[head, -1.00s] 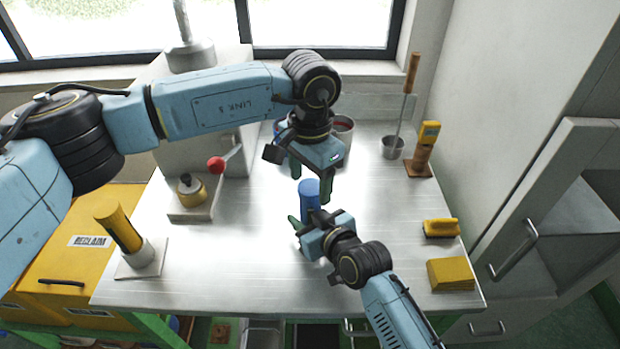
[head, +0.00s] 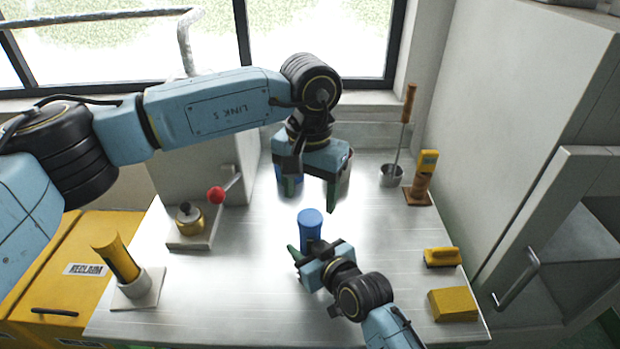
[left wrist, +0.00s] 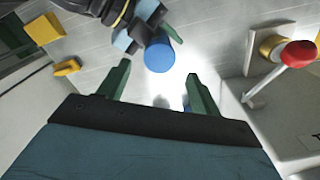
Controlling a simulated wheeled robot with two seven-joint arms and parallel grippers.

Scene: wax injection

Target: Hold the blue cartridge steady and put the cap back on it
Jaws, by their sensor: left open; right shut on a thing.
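The blue cartridge (head: 310,224) stands upright near the middle of the metal table. Its round blue top also shows in the left wrist view (left wrist: 159,58). My right gripper (head: 309,250) is shut on its lower part from the front; it also shows in the left wrist view (left wrist: 143,38). My left gripper (head: 311,197) is open, fingers down, behind and above the cartridge, with nothing seen between its fingers (left wrist: 158,77). I cannot make out a separate cap, nor tell whether the cartridge's flat top is one. A blue object (head: 290,186) is partly hidden behind the left gripper.
A red-knobbed lever (head: 216,195) and a brass pot (head: 189,218) are at left, with a yellow cylinder (head: 122,258) on a stand. At right are a metal cup (head: 391,176), a yellow-topped tool (head: 427,163), a brush (head: 441,257) and a yellow block (head: 454,305). Table around the cartridge is clear.

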